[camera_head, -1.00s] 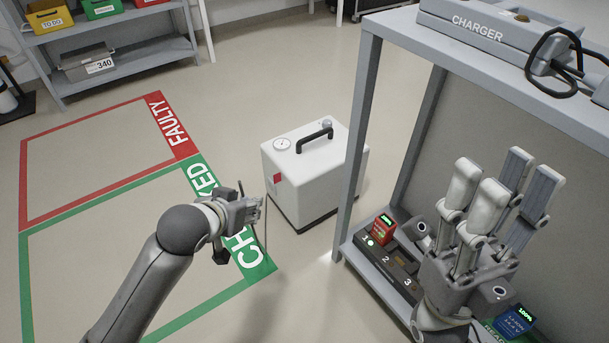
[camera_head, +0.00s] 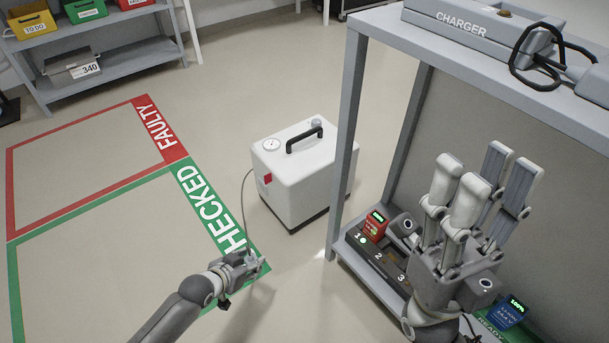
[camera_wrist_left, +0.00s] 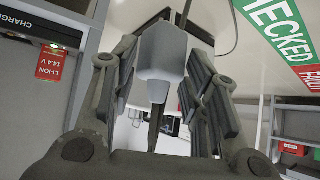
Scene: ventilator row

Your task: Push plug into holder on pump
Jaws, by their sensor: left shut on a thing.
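The pump (camera_head: 305,185) is a white box with a black top handle, standing on the floor near the middle of the head view. A small red patch (camera_head: 267,178) is on its left side; I cannot make out a holder there. My left gripper (camera_head: 252,263) is in front of the pump, lower left of it and apart from it. It is shut on a pale grey plug (camera_wrist_left: 163,52), seen between the fingers in the left wrist view. A thin cable (camera_head: 244,205) runs from the pump's side down to this gripper. My right gripper (camera_head: 487,172) is open and empty, fingers up.
A grey shelf unit (camera_head: 345,130) stands right of the pump, with a charger (camera_head: 470,30) on top and a battery dock (camera_head: 378,258) below. Floor areas marked FAULTY (camera_head: 157,128) and CHECKED (camera_head: 210,208) lie left. The floor between is clear.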

